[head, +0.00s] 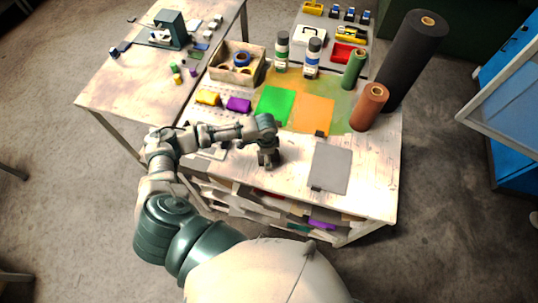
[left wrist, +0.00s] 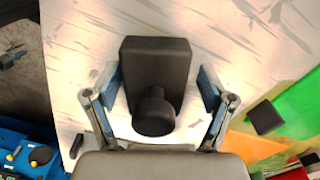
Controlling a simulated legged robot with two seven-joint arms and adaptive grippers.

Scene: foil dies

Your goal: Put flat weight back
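A dark block with a round knob (left wrist: 155,60) stands on the pale tabletop in the left wrist view; I take it to be the flat weight. My left gripper (left wrist: 160,92) is open, with one blue-edged finger on each side of the block. A gap shows at the right finger; the left finger looks very close to the block. In the head view my left gripper (head: 268,160) points down at the front of the table, left of a grey sheet (head: 331,168), and mostly hides the block. My right gripper is not in view.
A small dark block (head: 320,133) lies at the front edge of the orange sheet (head: 313,113), and another (head: 316,188) at the grey sheet's corner. A green sheet (head: 275,105), two bottles, rolls (head: 369,107) and a wooden box (head: 237,63) stand behind.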

